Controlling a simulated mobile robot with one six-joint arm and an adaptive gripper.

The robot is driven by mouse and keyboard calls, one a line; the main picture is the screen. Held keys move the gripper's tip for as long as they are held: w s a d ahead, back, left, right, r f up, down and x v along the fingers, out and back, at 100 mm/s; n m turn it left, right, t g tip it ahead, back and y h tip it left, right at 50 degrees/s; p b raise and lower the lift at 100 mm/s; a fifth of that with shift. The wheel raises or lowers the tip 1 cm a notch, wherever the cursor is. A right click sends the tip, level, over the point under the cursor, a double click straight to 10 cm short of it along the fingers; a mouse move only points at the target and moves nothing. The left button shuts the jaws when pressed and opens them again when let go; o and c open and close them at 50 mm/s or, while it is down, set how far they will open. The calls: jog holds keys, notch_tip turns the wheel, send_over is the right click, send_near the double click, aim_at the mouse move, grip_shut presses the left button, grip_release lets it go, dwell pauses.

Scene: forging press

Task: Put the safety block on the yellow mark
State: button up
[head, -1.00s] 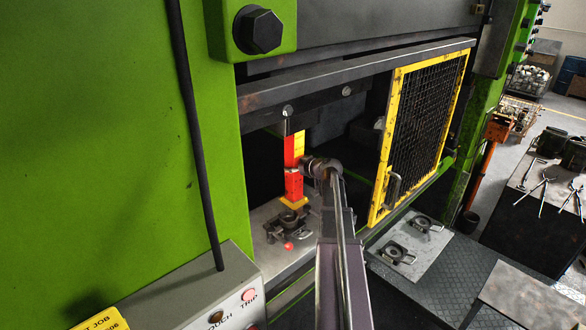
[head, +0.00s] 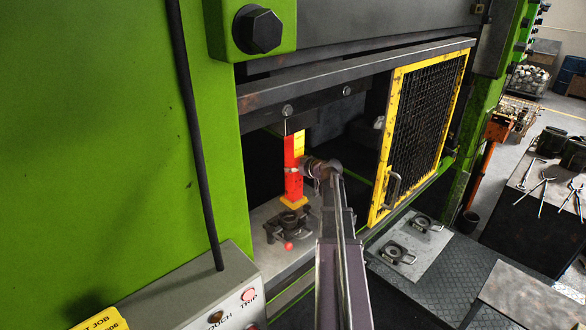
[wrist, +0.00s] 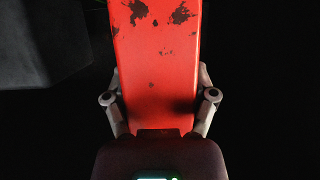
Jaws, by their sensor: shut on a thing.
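The safety block (head: 292,165) is a tall red post with yellow at its top and at its foot. It stands upright inside the press opening, under the dark upper die. My gripper (head: 300,168) reaches in from the right and is shut on the block. In the wrist view the worn red face of the safety block (wrist: 155,60) fills the middle, with the fingers of my gripper (wrist: 158,100) on either side. I cannot tell whether the block's foot touches anything below. I cannot make out the yellow mark apart from the yellow on the block.
A dark clamp-like fixture with a red knob (head: 288,245) sits on the grey bed just below the block. The yellow-framed mesh guard (head: 425,130) stands to the right. A control box (head: 210,300) is at front left. A plate with two handled dark pieces (head: 410,240) lies right.

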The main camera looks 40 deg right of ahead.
jog(key=shift+f+b, duration=0.25)
jog(key=shift+b, duration=0.05)
jog(key=o, duration=1.2)
